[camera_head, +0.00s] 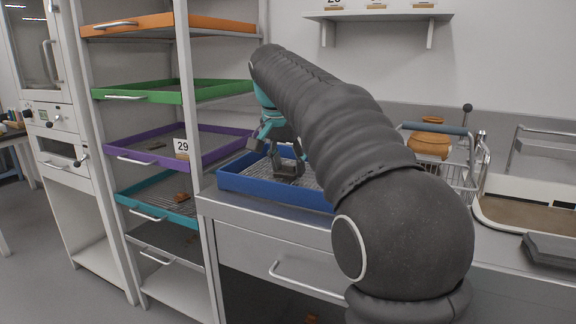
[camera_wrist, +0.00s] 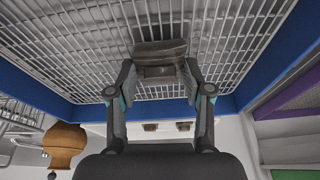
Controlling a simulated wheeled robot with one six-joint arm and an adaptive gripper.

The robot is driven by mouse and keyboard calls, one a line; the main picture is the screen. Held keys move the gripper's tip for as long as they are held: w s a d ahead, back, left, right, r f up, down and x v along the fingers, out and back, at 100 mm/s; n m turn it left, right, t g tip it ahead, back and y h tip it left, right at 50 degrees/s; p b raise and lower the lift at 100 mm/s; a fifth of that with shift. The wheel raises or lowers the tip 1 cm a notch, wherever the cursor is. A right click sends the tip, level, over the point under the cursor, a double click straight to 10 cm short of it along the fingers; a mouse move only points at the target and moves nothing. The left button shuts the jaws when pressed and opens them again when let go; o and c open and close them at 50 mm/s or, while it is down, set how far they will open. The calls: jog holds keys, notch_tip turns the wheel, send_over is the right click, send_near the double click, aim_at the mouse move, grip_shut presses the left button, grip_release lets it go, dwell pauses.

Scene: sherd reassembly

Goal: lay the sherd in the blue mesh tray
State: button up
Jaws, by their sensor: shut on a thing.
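The blue mesh tray (camera_head: 272,190) stands on the grey counter, and its wire mesh fills the wrist view behind the sherd, with its blue wall (camera_wrist: 32,84) along the edges. My gripper (camera_head: 287,170) is low inside the tray. In the wrist view my gripper (camera_wrist: 160,82) is shut on a dark brown sherd (camera_wrist: 160,50), with one finger at each side. The sherd lies against or just above the mesh; I cannot tell whether it touches. In the head view I cannot make out the sherd between the fingers.
A rack at the left holds orange, green, purple (camera_head: 150,150) and teal (camera_head: 150,209) trays; the teal one holds a brown piece. A tag reading 29 (camera_head: 181,147) is on the purple tray. A wire basket (camera_head: 462,178) and an orange-brown pot (camera_head: 430,140) stand right of the blue tray.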

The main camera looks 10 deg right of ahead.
jog(key=shift+f, duration=0.15)
jog(key=o, duration=1.2)
jog(key=p+v, duration=0.1)
jog(key=v, duration=1.1)
jog(key=shift+p, duration=0.35)
jog(key=shift+s, duration=0.1)
